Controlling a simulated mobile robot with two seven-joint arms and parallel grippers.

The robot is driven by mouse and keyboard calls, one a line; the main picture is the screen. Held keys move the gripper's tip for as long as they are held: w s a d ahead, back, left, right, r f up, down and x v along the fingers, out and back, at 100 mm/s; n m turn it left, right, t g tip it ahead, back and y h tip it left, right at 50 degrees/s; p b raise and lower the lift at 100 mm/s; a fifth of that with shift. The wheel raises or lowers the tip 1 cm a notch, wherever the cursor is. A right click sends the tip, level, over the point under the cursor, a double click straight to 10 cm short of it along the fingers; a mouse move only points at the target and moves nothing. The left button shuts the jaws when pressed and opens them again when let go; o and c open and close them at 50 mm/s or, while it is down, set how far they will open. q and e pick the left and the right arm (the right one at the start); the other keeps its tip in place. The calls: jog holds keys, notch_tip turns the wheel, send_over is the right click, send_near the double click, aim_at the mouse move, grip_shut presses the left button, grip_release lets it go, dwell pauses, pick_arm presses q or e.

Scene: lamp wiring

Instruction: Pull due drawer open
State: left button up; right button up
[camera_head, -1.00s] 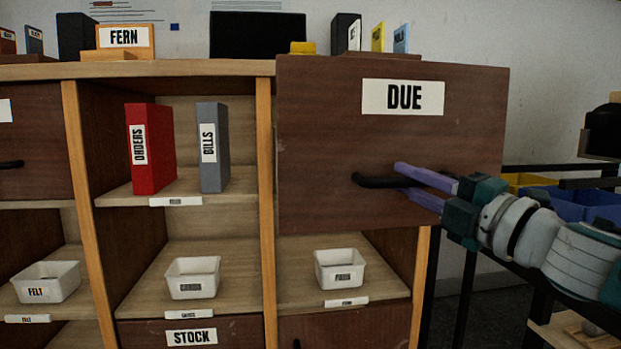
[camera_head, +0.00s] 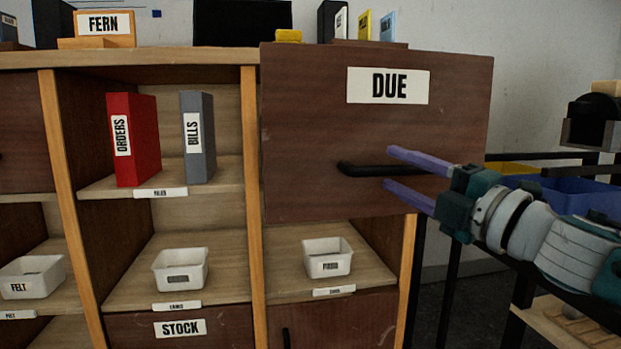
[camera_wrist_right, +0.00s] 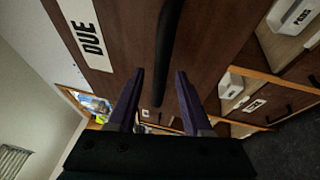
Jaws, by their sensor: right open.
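The due drawer (camera_head: 300,125) has a dark brown front with a white DUE label (camera_head: 388,86) and a black bar handle (camera_head: 360,169). Its front stands out from the cabinet, overlapping the cabinet's top edge in the head view. My right gripper (camera_head: 389,167) is open, its purple fingers spread above and below the right part of the handle, reaching in from the right. In the right wrist view, the handle (camera_wrist_right: 168,38) runs between the fingertips (camera_wrist_right: 160,73), with no clear grip on it. My left gripper is out of view.
The cabinet (camera_head: 249,190) holds a red ORDERS binder (camera_head: 133,140), a grey BILLS binder (camera_head: 197,137) and white bins (camera_head: 327,257). A dark rack with a blue bin (camera_head: 570,197) stands at right, close to my right arm. Small items stand on the cabinet top.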

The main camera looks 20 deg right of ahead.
jog(key=p+v, duration=0.1)
jog(key=v, duration=0.7)
jog(key=shift+s, duration=0.35)
notch_tip(320, 180, up, 14)
jog(key=s+m+g+h+p, duration=0.3)
jog(key=m+g+h+p, duration=0.3)
jog(key=m+p, duration=1.1)
jog(key=s+a+r+m+g+y+p, duration=0.25)
jog(key=s+a+r+g+p, duration=1.1)
jog(key=p, duration=1.65)
jog(key=s+r+t+p, duration=0.1)
jog(key=s+r+p, duration=0.1)
jog(key=r+p, duration=1.5)
jog(key=s+r+t+p, duration=0.2)
jog(key=s+r+p, duration=0.1)
jog(key=r+p, duration=1.5)
notch_tip(320, 180, up, 2)
jog(key=shift+a+r+n, duration=0.2)
jog(key=shift+a+n, duration=0.25)
jog(key=shift+a, duration=0.05)
